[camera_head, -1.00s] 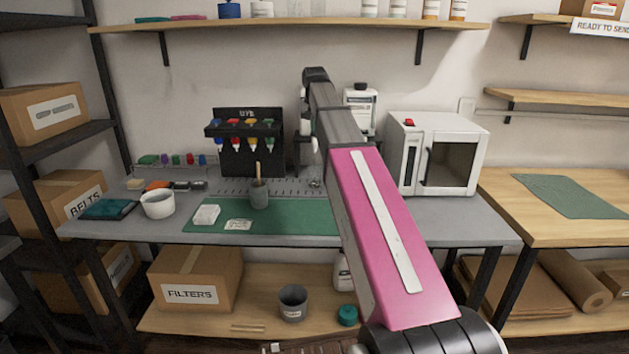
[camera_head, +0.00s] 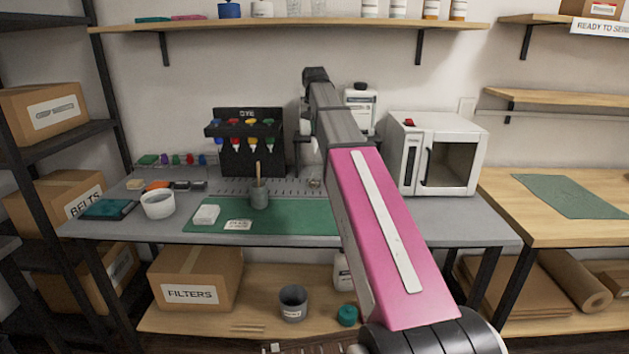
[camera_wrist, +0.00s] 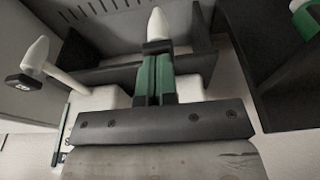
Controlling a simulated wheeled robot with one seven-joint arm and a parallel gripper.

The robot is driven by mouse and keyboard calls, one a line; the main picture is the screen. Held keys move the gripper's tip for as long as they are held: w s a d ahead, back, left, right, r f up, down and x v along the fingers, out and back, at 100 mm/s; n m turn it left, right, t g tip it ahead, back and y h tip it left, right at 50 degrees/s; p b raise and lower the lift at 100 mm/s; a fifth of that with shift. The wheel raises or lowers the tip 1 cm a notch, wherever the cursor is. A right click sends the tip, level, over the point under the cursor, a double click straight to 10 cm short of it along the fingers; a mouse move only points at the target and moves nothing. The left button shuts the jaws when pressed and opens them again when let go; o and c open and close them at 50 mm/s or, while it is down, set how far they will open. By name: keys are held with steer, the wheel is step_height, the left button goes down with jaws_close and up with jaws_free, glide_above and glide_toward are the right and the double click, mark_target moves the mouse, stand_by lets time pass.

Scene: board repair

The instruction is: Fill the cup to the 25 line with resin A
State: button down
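My gripper (camera_wrist: 156,78) shows in the wrist view with its two green fingers together and only a thin dark line between them. Just beyond the fingertips is a white tapered nozzle (camera_wrist: 158,24). A second white nozzle (camera_wrist: 36,58) with a small dark tag, its letter unclear, is at the left. In the head view my arm reaches the back of the grey bench and hides my gripper and much of the stand there. A small clear item (camera_head: 314,183), perhaps a cup, sits left of the arm; its markings and contents cannot be read.
A grey cup (camera_head: 259,198) with a stick stands on the green mat (camera_head: 290,218). A black dye rack (camera_head: 250,160) is behind it. A white jug (camera_head: 361,105) and white oven (camera_head: 435,150) are right of the arm. Clear glasses (camera_head: 318,8) stand on the shelf.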

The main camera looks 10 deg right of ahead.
stand_by(0.4)
steer(key=shift+r, duration=0.75)
stand_by(1.0)
steer(key=shift+r, duration=3.15)
